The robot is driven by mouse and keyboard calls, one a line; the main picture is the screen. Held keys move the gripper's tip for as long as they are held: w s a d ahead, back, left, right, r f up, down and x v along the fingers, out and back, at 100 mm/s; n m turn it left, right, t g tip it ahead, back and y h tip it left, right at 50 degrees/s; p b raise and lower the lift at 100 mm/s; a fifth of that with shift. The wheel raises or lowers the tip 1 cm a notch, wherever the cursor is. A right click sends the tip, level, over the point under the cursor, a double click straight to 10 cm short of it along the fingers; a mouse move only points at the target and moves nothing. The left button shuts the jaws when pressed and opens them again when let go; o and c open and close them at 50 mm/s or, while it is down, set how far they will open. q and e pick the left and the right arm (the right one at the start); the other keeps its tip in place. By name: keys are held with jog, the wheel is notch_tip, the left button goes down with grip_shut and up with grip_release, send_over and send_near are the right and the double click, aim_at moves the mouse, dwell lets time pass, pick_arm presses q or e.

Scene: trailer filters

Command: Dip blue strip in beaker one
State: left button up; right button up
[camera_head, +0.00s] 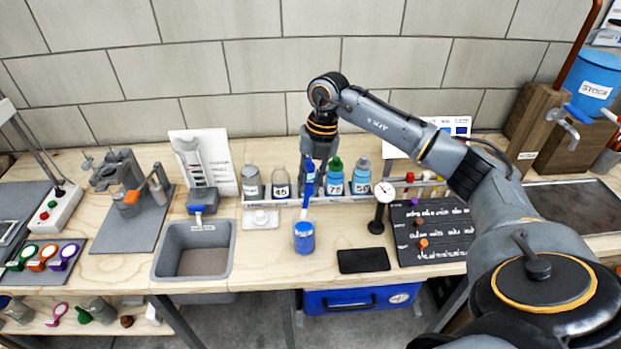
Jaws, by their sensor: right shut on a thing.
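My right gripper (316,163) reaches down from the back over the bench and is shut on a blue strip (307,196). The label is too small to read, so I cannot tell if this is beaker one. My left gripper is not in view.
Several labelled bottles (281,183) stand in a row behind the strip. A grey sink (194,248) is at left. A dial gauge (382,200) and a black board (437,232) are at right. A dark pad (363,261) lies in front, with bare wood around it.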

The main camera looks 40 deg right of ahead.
notch_tip(320, 180, down, 3)
jog(key=shift+d+r+b, duration=0.1)
jog(key=shift+b, duration=0.6)
notch_tip(320, 180, down, 6)
jog(key=b, duration=0.4)
jog(key=shift+f, duration=0.3)
jog(key=shift+c, duration=0.2)
jog(key=shift+s+f, duration=0.15)
jog(key=shift+f, duration=0.1)
grip_shut()
jog(key=shift+r, duration=0.15)
dwell(0.6)
jog(key=shift+w+r+p, duration=0.2)
jog(key=shift+r+p, duration=3.55)
jog(key=shift+r, duration=1.45)
